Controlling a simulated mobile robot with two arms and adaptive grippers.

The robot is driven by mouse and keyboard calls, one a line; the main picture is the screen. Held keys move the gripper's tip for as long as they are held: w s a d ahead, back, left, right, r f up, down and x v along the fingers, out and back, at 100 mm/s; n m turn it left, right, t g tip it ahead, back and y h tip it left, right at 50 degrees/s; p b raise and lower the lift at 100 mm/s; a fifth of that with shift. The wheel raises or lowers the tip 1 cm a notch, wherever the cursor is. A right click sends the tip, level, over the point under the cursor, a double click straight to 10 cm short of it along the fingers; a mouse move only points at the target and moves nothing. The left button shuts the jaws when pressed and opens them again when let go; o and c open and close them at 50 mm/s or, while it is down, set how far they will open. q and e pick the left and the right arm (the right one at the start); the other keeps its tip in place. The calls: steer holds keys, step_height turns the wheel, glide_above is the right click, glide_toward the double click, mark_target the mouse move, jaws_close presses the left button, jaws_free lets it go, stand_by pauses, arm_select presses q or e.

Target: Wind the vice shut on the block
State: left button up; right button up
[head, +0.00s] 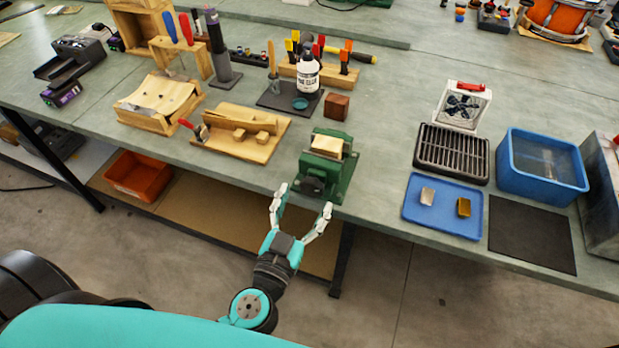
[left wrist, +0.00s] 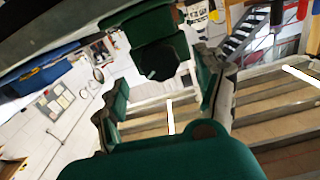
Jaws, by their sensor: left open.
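The green vice (head: 343,180) stands at the front edge of the bench, with a pale wooden block (head: 327,146) at its jaws. Whether the jaws touch the block I cannot tell. A dark screw end or handle (head: 311,187) faces me at the front of the vice. My left gripper (head: 303,199) is open and empty, just in front of the vice, its fingers spread to either side of that handle and apart from it. In the left wrist view the green vice (left wrist: 145,27) shows beyond the open fingers of my left gripper (left wrist: 162,95). My right gripper is out of view.
A wooden fixture (head: 205,150) with small blocks lies left of the vice. A dark brown block (head: 337,107) stands behind it. Right are a blue tray (head: 418,213), a black grate (head: 452,153) and a blue bin (head: 541,181). An orange bin (head: 138,176) sits on the lower shelf.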

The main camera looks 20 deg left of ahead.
mark_target(311, 191)
arm_select(q)
steer(key=shift+w+p, duration=0.55)
steer(key=shift+w, duration=1.2)
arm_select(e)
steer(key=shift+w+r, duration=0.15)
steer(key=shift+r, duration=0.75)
arm_select(q)
steer(key=c, duration=1.2)
steer(key=shift+o, duration=0.2)
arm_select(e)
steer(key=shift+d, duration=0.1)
arm_select(q)
steer(key=shift+m, duration=0.4)
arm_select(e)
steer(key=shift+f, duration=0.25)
